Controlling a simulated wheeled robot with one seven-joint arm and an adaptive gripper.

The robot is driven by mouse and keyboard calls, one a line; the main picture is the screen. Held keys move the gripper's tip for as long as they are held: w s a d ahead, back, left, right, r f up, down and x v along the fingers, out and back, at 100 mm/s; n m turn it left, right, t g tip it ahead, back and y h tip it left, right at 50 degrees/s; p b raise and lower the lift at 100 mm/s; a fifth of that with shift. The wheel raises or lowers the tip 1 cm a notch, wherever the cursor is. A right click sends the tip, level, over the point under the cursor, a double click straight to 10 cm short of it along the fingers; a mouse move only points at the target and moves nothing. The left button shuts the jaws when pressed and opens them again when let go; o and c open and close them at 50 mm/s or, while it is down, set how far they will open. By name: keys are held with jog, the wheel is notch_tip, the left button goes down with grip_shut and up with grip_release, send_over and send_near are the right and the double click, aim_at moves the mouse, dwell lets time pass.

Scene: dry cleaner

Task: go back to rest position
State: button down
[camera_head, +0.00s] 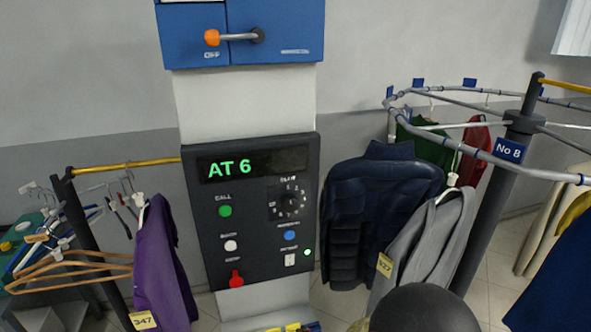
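My gripper is not in view. A dark rounded shape (425,308) rises from the bottom edge, right of centre; it may be part of my arm, but I cannot tell. The control panel (250,210) stands upright in the middle on a white column. Its display (250,165) reads "AT 6" in green.
A blue box (240,35) with an orange-tipped lever is above the panel. At left, a rail holds a purple garment (160,265) tagged 347 and wooden hangers (70,268). At right, a round rack marked No 8 (510,151) holds a navy jacket (375,215) and a grey jacket (430,240).

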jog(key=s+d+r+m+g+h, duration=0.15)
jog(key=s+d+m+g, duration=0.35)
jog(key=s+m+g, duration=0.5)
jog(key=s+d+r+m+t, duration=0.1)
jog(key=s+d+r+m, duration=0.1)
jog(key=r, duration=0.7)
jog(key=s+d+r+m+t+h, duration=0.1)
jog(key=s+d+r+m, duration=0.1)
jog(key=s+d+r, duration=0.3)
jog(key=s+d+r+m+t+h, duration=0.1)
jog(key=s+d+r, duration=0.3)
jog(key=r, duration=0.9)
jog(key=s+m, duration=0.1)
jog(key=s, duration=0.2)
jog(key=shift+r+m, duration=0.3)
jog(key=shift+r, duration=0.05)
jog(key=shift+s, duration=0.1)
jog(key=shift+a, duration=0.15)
